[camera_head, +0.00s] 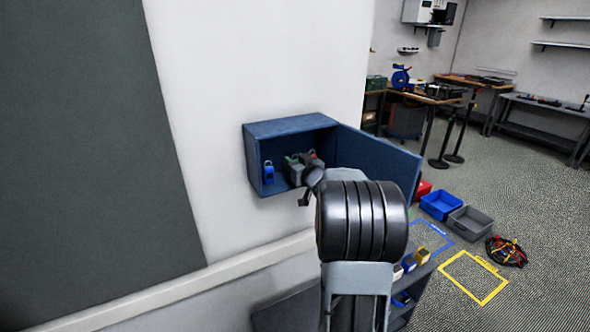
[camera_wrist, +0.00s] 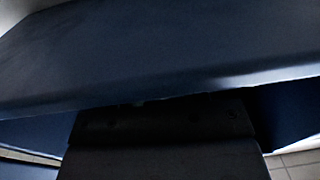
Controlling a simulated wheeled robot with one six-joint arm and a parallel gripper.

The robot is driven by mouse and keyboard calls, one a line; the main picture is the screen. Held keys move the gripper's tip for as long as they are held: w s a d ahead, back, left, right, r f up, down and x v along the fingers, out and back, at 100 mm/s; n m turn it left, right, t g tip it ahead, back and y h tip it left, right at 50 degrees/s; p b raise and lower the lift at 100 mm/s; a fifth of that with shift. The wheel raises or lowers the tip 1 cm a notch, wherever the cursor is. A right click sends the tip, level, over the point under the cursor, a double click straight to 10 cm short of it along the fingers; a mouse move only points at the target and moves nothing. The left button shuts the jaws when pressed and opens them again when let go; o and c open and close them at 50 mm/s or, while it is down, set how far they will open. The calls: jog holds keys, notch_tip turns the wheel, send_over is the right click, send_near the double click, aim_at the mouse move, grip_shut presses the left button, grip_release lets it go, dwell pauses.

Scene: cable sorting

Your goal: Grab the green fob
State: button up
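A blue wall cabinet (camera_head: 290,127) hangs open, its door (camera_head: 378,160) swung to the right. Inside, a green fob (camera_head: 291,160) is partly visible in the middle, close to the grey end of my arm. A blue fob (camera_head: 268,172) hangs to its left, and a small red one (camera_head: 312,154) shows to its right. My gripper (camera_head: 306,182) is at the cabinet's opening; its fingers are small and partly hidden, so I cannot tell whether they hold anything. In the wrist view, a dark blue cabinet panel (camera_wrist: 160,60) fills most of the picture, and no fob shows there.
The open door stands close to the right of my arm. Below right, blue (camera_head: 440,205) and grey (camera_head: 469,220) bins, a cable bundle (camera_head: 507,251) and a yellow floor frame (camera_head: 473,277) lie on the floor. Workbenches stand farther back.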

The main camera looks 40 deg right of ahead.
jog(key=c, duration=0.5)
jog(key=shift+r, duration=0.1)
